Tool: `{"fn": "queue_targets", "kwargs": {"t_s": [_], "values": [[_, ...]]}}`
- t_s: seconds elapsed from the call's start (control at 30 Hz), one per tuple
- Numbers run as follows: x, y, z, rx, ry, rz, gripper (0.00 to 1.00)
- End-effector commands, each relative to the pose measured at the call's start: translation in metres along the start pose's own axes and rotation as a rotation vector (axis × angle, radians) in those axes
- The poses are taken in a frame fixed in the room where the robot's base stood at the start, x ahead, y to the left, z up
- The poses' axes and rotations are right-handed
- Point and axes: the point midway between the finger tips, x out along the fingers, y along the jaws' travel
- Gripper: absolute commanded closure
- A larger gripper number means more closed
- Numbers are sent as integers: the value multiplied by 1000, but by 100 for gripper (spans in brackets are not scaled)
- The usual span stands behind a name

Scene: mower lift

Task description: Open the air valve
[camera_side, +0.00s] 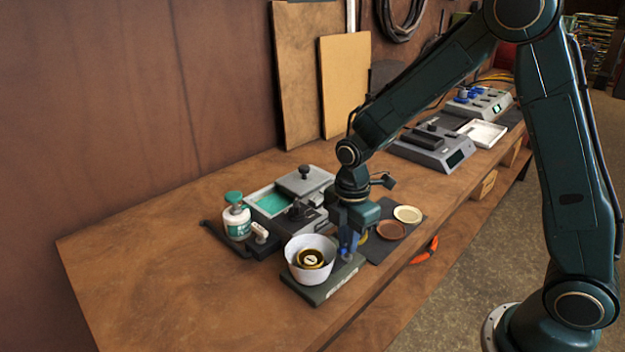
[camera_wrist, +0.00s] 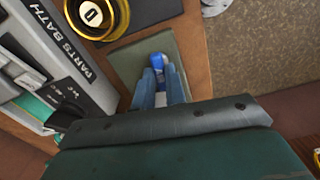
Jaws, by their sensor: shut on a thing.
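A small blue valve knob (camera_side: 346,252) stands at the right end of a dark green base plate (camera_side: 318,292). It also shows in the wrist view (camera_wrist: 162,64), over the plate's green surface (camera_wrist: 140,52). My gripper (camera_side: 347,243) points down at the knob and is shut on it. In the wrist view, the blue fingers of my gripper (camera_wrist: 162,80) reach the knob from both sides. The fingers hide part of the knob and its lower body, so I cannot tell its turned position.
A white bowl (camera_side: 298,272) with a gold round part (camera_side: 310,258) stands on the plate left of my gripper. The parts bath (camera_wrist: 50,45) and a green-capped bottle (camera_side: 237,222) are farther left. Round dishes (camera_side: 408,214) lie right. The table's front left is clear.

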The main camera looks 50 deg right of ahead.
Motion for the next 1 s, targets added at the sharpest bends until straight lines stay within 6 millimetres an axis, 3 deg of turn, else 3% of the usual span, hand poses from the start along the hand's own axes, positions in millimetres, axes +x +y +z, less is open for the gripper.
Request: {"fn": "queue_targets", "kwargs": {"t_s": [0.3, 0.77, 0.8, 0.87, 0.9, 1.0], "values": [[-1, 1, -1, -127, 2, 3, 100], [-1, 1, -1, -144, 2, 3, 100], [-1, 1, -1, -144, 2, 3, 82], [-1, 1, -1, -143, 2, 3, 70], [-1, 1, -1, -143, 2, 3, 65], [-1, 0, -1, -142, 1, 2, 65]]}}
